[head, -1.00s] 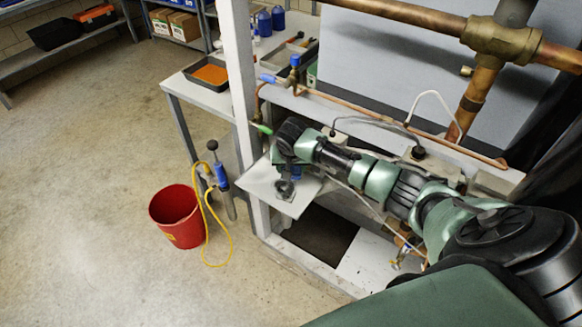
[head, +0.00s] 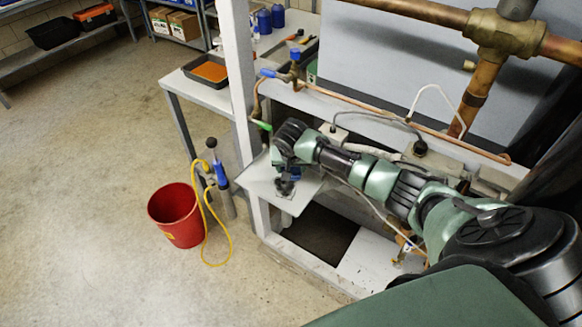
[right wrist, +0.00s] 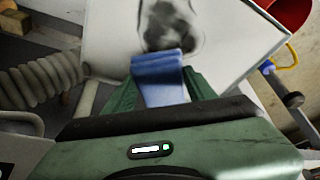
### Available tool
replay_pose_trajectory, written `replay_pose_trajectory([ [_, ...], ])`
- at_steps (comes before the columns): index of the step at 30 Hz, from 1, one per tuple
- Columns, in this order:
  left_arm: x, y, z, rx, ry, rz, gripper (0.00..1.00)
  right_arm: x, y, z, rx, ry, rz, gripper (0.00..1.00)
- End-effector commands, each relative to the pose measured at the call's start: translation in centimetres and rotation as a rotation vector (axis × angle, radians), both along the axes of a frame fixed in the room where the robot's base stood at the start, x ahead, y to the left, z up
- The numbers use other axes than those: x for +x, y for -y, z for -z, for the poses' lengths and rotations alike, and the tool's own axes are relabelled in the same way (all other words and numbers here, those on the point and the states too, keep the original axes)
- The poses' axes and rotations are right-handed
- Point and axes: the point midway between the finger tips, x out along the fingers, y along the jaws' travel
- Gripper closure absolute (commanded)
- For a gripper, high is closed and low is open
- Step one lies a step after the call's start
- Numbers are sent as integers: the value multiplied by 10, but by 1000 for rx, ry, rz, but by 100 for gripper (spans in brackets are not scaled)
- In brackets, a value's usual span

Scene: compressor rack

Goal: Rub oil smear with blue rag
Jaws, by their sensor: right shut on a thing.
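The blue rag (right wrist: 158,75) is held between the fingers of my right gripper (right wrist: 160,90), which is shut on it. The rag's far end meets the lower edge of the dark oil smear (right wrist: 168,25) in the right wrist view. The smear is a grey-black patch on a pale panel (right wrist: 235,45). In the head view my right gripper (head: 287,178) points down over the panel (head: 258,180), and a bit of the blue rag (head: 295,172) shows beside it. The gripper partly hides the smear (head: 285,190) there. My left gripper is not in view.
A white rack post (head: 240,80) stands just left of the panel. Copper pipe (head: 400,127) and cables run above my right arm. A red bucket (head: 175,216) and a blue hand pump (head: 222,180) with a yellow hose stand on the floor, with open floor farther left.

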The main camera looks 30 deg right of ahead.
Motion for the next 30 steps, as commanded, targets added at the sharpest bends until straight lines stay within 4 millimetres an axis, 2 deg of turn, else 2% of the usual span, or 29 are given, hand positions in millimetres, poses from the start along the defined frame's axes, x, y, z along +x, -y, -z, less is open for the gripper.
replay_pose_trajectory([
  [17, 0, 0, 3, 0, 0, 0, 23, 0, -1, 9, 0, 0, 0, 90],
  [30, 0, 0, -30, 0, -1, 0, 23, -12, -30, 5, 2, -1, -1, 90],
])
